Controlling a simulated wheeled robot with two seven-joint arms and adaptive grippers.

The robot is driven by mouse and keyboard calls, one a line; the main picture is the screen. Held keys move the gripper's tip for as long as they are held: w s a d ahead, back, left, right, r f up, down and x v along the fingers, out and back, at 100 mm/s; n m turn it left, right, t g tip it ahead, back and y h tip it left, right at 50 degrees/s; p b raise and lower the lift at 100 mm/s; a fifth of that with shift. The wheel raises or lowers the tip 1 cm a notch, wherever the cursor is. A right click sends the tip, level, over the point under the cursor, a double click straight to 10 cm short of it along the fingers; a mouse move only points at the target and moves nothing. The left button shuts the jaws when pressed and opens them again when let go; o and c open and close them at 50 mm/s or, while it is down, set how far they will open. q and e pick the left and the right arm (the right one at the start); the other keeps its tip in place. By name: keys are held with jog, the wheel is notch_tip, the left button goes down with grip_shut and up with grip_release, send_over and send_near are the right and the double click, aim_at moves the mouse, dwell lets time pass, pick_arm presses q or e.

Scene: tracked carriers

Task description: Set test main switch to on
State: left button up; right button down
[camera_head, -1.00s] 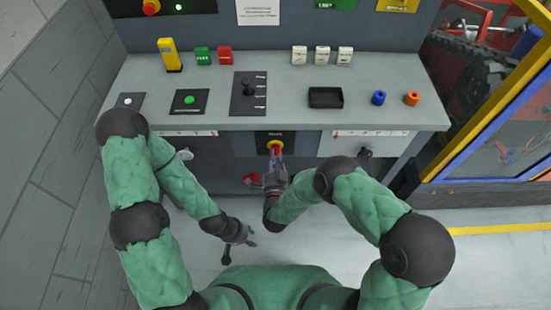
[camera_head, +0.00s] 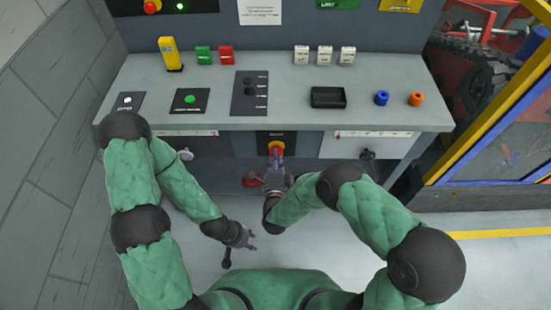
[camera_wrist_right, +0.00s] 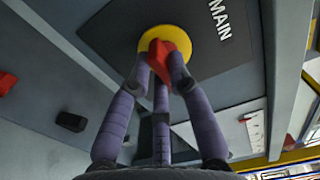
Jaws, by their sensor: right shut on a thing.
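The main switch is a red knob on a yellow disc (camera_wrist_right: 205,48), on a black plate lettered MAIN (camera_wrist_right: 222,15) in the right wrist view. In the head view the switch (camera_head: 276,146) is on the front of the bench, below its top. My right gripper (camera_wrist_right: 163,68) is shut on the red knob, with purple-grey fingers on both sides of it. In the head view my right gripper (camera_head: 275,166) reaches up to the switch and partly covers it. My left gripper (camera_head: 240,245) hangs empty low in front of the bench, its fingers spread.
A blue and yellow fence (camera_head: 470,145) stands at the right. The floor in front is clear.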

jog(key=shift+d, duration=0.1)
dwell(0.3)
jog(key=c, duration=1.1)
grip_release()
jog(key=shift+w, duration=0.1)
jog(key=shift+c, duration=0.2)
jog(key=s, duration=0.7)
jog(key=shift+s, duration=0.3)
